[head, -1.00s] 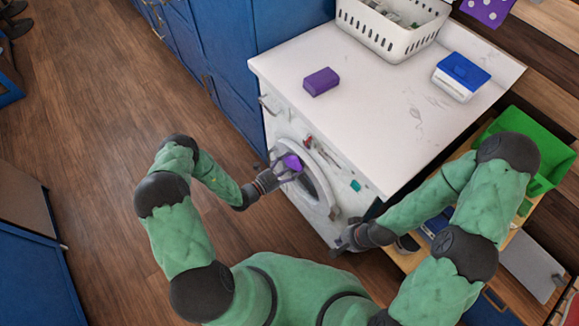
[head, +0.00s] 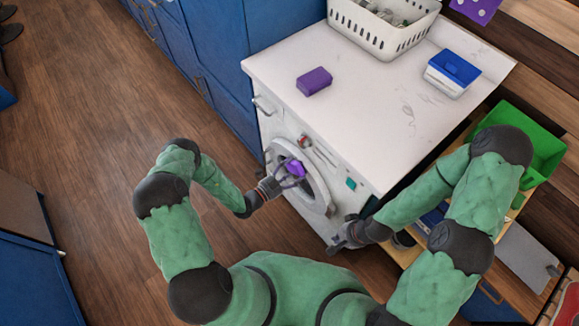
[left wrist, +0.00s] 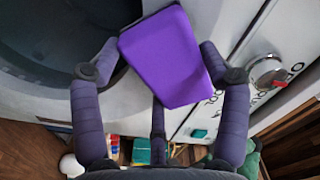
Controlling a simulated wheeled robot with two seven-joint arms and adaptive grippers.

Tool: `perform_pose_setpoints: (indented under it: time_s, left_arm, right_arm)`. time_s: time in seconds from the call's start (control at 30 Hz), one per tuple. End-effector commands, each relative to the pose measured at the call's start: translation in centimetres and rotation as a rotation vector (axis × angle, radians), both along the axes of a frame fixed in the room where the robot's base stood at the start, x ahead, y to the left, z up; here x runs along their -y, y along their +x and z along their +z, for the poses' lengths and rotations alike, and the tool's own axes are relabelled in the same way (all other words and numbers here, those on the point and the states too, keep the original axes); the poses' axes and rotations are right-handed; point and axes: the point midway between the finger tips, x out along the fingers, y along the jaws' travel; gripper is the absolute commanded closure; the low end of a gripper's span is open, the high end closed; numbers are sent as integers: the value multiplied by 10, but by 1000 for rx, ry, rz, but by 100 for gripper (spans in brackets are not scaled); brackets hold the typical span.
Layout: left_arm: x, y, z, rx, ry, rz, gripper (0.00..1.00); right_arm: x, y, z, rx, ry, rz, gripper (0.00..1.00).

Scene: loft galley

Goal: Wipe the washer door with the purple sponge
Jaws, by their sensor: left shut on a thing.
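My left gripper (head: 284,176) is shut on the purple sponge (head: 296,168) in front of the washer door (head: 320,189). In the left wrist view the sponge (left wrist: 165,58) sits between the fingers, over the door's rim, with the dark door glass (left wrist: 55,35) at the left. I cannot tell whether the sponge touches the door. The door looks closed. My right gripper (head: 340,237) is low by the washer's right front corner; its fingers are too small to read.
A second purple block (head: 314,81) lies on the white counter (head: 365,110). A white basket (head: 382,30) and a blue-and-white box (head: 453,73) stand behind it. A green bin (head: 540,150) is at the right.

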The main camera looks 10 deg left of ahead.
Motion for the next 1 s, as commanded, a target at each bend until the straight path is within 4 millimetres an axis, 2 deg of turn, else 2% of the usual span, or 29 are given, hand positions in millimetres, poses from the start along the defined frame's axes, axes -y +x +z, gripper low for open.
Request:
perform_pose_setpoints:
  time_s: [0.27, 0.73, 1.0]
  left_arm:
    - [8, -6, 0, 0, -1, -1, 50]
    - [36, -24, 0, -1, -1, 0, 50]
    - [35, -27, 0, 1, 1, 0, 50]
  right_arm:
    - [0, 0, 2, 0, 0, 0, 100]
    - [0, 0, 9, 0, 0, 0, 100]
    - [0, 0, 8, 0, 0, 0, 100]
